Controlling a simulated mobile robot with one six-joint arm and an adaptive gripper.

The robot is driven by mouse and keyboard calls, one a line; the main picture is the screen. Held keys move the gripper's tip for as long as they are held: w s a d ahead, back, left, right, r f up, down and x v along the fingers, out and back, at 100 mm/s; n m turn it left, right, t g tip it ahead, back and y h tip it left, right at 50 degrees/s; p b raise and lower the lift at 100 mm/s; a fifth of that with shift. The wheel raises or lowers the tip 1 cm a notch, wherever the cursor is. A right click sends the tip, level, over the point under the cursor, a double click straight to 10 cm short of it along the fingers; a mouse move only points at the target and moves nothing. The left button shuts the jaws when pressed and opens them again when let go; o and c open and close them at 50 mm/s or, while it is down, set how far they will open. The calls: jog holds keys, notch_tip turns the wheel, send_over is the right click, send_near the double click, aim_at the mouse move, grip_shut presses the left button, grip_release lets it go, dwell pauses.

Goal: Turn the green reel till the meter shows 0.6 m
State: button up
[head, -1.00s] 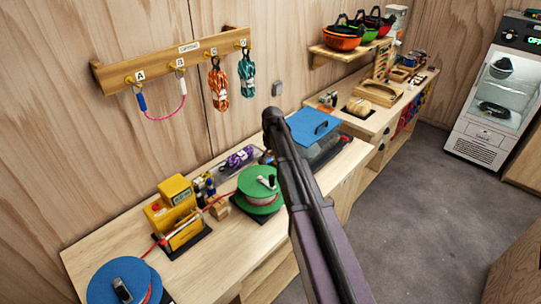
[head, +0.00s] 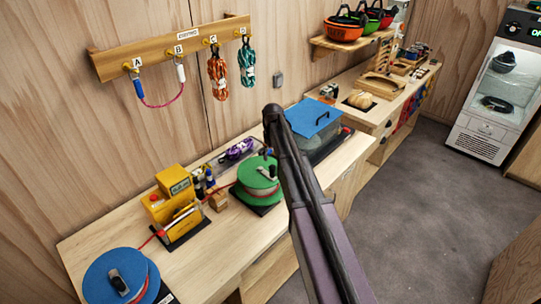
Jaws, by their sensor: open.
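The green reel (head: 258,172) stands on the bench on a dark base, with a small crank on its top face and red cord around its drum. The yellow meter (head: 174,199) stands left of it; its small display (head: 180,187) is too small to read. Red cord runs from the green reel past the meter towards a blue reel (head: 117,280) at the lower left. My arm crosses the picture just right of the green reel. My gripper cannot be made out; my arm appears to hide it.
A clear-sided box with a blue lid (head: 312,118) stands behind my arm. A purple rope bundle (head: 238,150) and a small wooden block (head: 218,201) are near the reel. A hook rail (head: 165,50) with cords hangs above. Bare bench lies in front of the meter.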

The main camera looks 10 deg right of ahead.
aim_at(272, 177)
jog(key=shift+f+b, duration=4.8)
jog(key=shift+f, duration=0.3)
grip_shut()
jog(key=shift+s+a, duration=0.15)
